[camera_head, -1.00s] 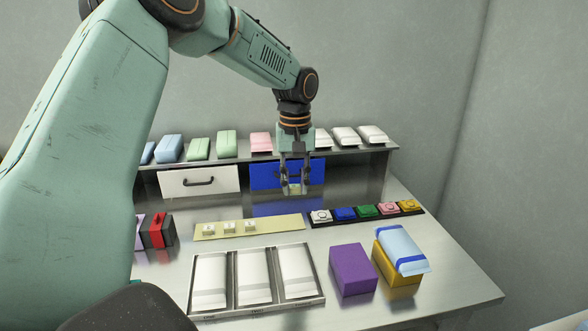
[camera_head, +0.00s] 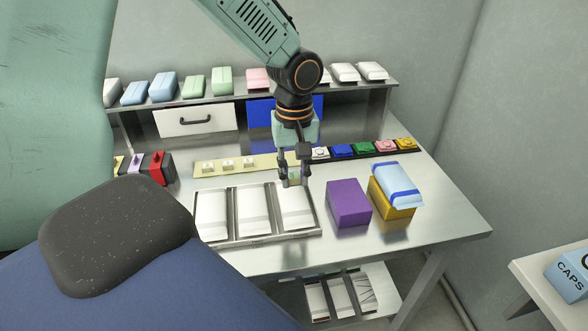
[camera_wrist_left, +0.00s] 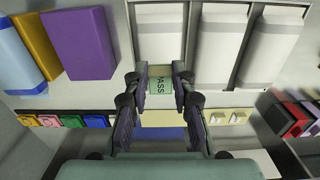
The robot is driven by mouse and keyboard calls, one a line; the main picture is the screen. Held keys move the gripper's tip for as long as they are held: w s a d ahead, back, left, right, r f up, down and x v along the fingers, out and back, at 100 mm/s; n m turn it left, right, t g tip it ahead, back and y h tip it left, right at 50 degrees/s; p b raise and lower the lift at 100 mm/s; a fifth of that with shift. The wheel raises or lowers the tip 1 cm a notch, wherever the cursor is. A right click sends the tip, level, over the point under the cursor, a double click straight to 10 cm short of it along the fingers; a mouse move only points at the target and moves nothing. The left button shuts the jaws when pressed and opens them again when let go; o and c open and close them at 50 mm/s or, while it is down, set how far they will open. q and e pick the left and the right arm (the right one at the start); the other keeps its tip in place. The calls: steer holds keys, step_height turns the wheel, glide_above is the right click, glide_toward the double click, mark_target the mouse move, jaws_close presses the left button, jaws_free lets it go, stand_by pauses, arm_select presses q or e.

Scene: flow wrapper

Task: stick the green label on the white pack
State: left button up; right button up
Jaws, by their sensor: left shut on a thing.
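My left gripper (camera_head: 292,181) is shut on a small pale green label (camera_wrist_left: 160,85), which reads "PASS" in the left wrist view. In the head view the gripper hangs over the back end of the rightmost white pack (camera_head: 295,212). That pack lies in a metal tray (camera_head: 258,240) with two more white packs (camera_head: 253,210) (camera_head: 212,215) to its left. In the left wrist view the same pack (camera_wrist_left: 160,35) is just beyond the fingertips. I cannot tell whether the label touches it. My right gripper is not in view.
A purple box (camera_head: 348,203) and a yellow box (camera_head: 394,206) with a light blue pack (camera_head: 396,182) on top stand right of the tray. Behind are a yellow plate (camera_head: 265,161) with small blocks and a row of coloured pieces (camera_head: 342,151). A shelf of packs runs behind.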

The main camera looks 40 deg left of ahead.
mark_target(294, 184)
arm_select(q)
steer(key=shift+f+b, duration=2.1)
steer(key=shift+f, duration=0.25)
steer(key=shift+f, duration=0.3)
steer(key=shift+f+p, duration=0.1)
steer(key=shift+p, duration=0.35)
stand_by(0.3)
steer(key=o, duration=0.7)
step_height(294, 184, up, 12)
stand_by(0.5)
